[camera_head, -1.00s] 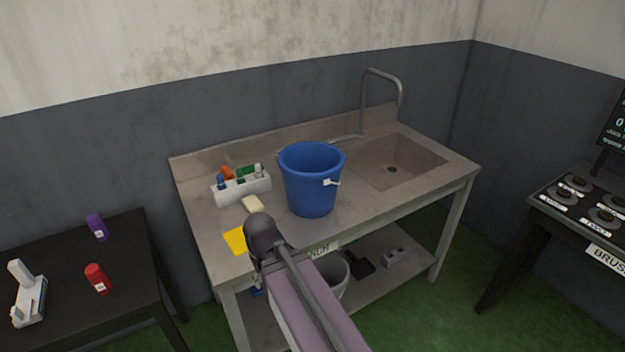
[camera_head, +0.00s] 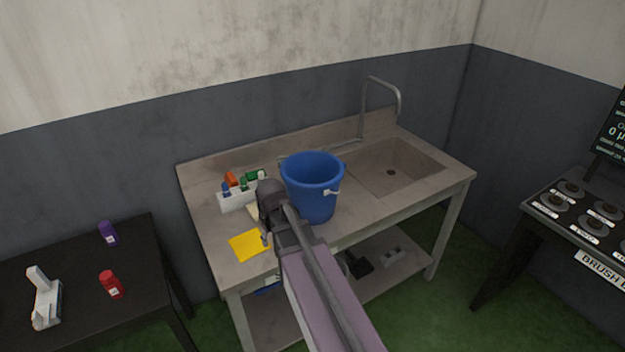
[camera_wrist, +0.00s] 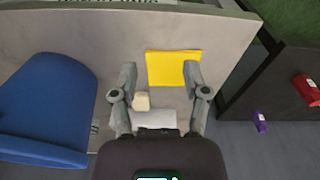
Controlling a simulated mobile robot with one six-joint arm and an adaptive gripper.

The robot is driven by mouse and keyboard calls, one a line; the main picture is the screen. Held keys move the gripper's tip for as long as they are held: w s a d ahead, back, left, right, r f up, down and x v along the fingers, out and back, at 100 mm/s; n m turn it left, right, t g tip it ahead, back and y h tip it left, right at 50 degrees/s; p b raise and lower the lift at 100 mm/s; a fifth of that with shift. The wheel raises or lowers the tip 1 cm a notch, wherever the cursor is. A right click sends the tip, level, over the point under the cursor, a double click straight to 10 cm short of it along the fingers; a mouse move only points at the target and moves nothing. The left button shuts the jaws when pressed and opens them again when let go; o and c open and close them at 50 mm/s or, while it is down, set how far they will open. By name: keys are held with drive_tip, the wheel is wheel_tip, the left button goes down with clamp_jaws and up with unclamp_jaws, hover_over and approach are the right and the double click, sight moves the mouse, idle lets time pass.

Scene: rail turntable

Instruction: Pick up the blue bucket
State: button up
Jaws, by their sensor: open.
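The blue bucket (camera_head: 312,190) stands upright on the sink bench, left of the basin, with a white grip on its handle at the front right. In the wrist view the bucket (camera_wrist: 48,108) is at the left, beside my gripper and apart from its fingers. My gripper (camera_wrist: 160,76) is open and empty, above the bench and pointing down near the yellow cloth (camera_wrist: 172,68). In the head view my arm hides part of the bench in front of the bucket, and the gripper's fingers are mostly hidden.
A white caddy (camera_head: 236,201) with several bottles stands left of the bucket. A cream sponge (camera_wrist: 142,101) lies between it and the cloth. The sink basin (camera_head: 392,166) and tap (camera_head: 381,80) are at the right. A black table (camera_head: 75,275) holds red and purple bottles.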

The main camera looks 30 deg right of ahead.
sight(292, 182)
drive_tip(key=w+d+r+n+t+p, duration=0.2)
drive_tip(key=w+d+r+p, duration=1)
drive_tip(key=w+d+r, duration=0.1)
drive_tip(key=shift+r+n, duration=0.3)
drive_tip(key=shift+r, duration=0.25)
drive_tip(key=shift+f, duration=0.1)
drive_tip(key=b+x, duration=0.7)
drive_tip(key=shift+w+d+f+b, duration=0.1)
drive_tip(key=shift+d+f+b, duration=0.1)
drive_tip(key=shift+f+b, duration=0.2)
drive_tip(key=shift+w+f, duration=0.1)
drive_tip(key=shift+f, duration=0.2)
drive_tip(key=shift+b, duration=0.3)
drive_tip(key=shift+d+b+x, duration=0.2)
drive_tip(key=shift+b+x, duration=1)
drive_tip(key=shift+x, duration=0.1)
drive_tip(key=shift+d+b+x, duration=0.15)
drive_tip(key=shift+b+x, duration=1.05)
drive_tip(key=shift+x, duration=0.05)
drive_tip(key=shift+w, duration=0.15)
drive_tip(key=shift+h, duration=0.3)
clamp_jaws()
